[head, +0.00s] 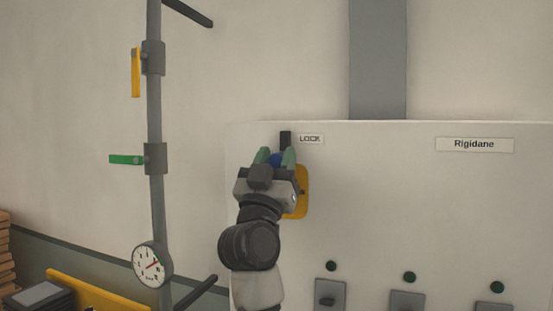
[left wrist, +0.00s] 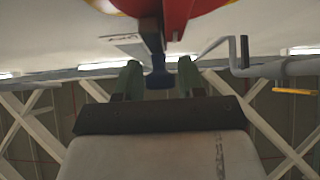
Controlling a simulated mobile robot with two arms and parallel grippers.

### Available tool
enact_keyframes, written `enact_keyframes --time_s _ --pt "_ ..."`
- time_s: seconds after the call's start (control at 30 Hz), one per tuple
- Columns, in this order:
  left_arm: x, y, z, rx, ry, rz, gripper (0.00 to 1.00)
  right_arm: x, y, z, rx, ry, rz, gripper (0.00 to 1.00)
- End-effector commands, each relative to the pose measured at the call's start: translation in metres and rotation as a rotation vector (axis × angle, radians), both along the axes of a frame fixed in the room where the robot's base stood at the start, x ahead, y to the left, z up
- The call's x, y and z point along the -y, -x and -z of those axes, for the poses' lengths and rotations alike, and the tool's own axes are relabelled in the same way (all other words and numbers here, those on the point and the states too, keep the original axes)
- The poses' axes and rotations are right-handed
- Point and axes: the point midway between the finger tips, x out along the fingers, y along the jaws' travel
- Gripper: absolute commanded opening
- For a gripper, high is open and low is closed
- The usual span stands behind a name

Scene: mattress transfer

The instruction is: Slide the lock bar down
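The lock bar (head: 286,138) is a dark upright bar on the white cabinet's face, left of the LOCK label (head: 310,139). Its blue knob (head: 276,160) shows between my left gripper's green fingers. In the left wrist view the blue knob (left wrist: 160,79) hangs from the dark bar (left wrist: 150,35). My left gripper (head: 275,157) is open around the knob. In the left wrist view, small gaps show between the knob and the fingers of the left gripper (left wrist: 159,75). My arm hides the lower part of the bar. My right gripper is not in view.
The white cabinet (head: 400,210) has a yellow plate (head: 301,200) behind my gripper and a red part (left wrist: 190,15) close by. Switches (head: 330,294) line its lower face. A grey pipe (head: 155,110) with valve handles and a gauge (head: 151,264) stands at left.

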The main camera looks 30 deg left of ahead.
Motion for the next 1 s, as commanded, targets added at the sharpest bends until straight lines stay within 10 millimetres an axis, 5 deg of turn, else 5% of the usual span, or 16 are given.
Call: enact_keyframes --time_s 0.23,0.43,0.7,0.97,1.0 --pt "0.000 0.000 0.000 0.000 0.000 0.000 0.01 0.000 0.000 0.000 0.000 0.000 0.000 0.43" --pt "0.000 0.000 0.003 0.000 0.000 0.000 0.00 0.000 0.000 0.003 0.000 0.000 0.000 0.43" --pt "0.000 0.000 0.031 0.000 -0.001 -0.001 0.00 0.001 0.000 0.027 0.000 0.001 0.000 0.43" --pt "0.000 -0.001 0.031 -0.008 0.001 0.001 0.00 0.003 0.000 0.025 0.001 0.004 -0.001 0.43" --pt "0.000 -0.001 0.031 -0.009 0.001 0.001 0.32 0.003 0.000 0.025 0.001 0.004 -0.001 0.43"
